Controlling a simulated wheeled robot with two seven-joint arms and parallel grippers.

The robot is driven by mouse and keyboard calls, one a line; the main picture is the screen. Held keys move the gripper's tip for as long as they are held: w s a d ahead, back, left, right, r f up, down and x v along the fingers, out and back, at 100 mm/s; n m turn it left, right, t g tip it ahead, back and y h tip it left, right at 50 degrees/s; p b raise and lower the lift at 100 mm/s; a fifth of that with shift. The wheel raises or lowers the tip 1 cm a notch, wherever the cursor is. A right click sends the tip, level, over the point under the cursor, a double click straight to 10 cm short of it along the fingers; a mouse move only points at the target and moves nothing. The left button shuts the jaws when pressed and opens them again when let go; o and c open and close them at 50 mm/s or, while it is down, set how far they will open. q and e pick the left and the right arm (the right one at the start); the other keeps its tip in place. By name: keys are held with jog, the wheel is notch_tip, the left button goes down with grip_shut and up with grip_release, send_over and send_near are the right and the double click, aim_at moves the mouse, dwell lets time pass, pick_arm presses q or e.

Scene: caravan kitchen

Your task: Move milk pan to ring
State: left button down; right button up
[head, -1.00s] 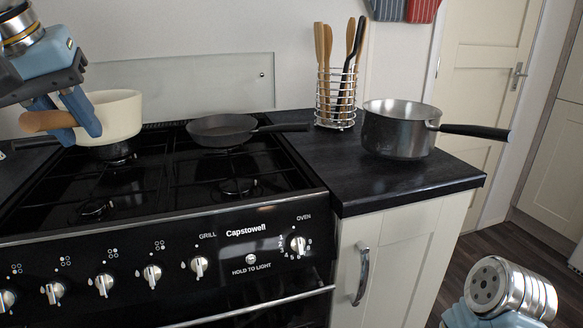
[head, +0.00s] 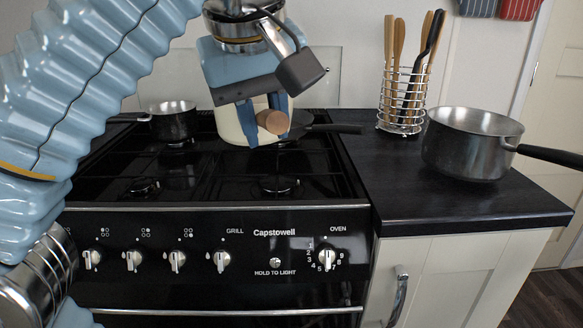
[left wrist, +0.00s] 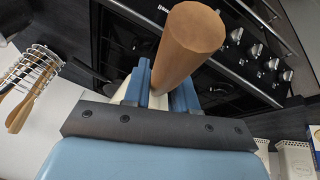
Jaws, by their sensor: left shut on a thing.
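The milk pan (head: 232,127) is cream with a wooden handle (head: 273,122) that points toward me. My left gripper (head: 265,115) is shut on this handle, and its blue fingers stand on either side of it. The pan is upright over the right part of the black hob, in front of the dark frying pan (head: 335,128); I cannot tell how far it is above the surface. The left wrist view shows the wooden handle (left wrist: 188,45) between the fingers, with most of the pan hidden. Front burner rings show at the left (head: 143,186) and right (head: 279,184). My right gripper is out of view.
A small dark pan (head: 173,123) stands on the back left ring. A large steel saucepan (head: 465,150) and a wire utensil holder (head: 402,100) stand on the dark worktop (head: 400,200) at the right. The front rings are clear.

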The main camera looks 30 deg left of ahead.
pick_arm(q)
jog(key=shift+w+a+f, duration=0.15)
jog(key=shift+w+f, duration=0.2)
jog(key=shift+w, duration=0.45)
jog(key=w+f+b, duration=0.1)
jog(key=w+f, duration=0.1)
jog(key=f, duration=0.1)
jog(key=w+a+f, duration=0.1)
jog(key=w+f, duration=0.2)
jog(key=w+f+b, duration=0.1)
jog(key=w+f, duration=0.2)
jog(key=f, duration=0.1)
jog(key=shift+a+b, duration=0.35)
jog(key=shift+a, duration=0.05)
jog(key=shift+f, duration=0.2)
jog(key=shift+f+b, duration=0.35)
jog(key=shift+f, duration=0.2)
jog(key=c, duration=0.9)
grip_release()
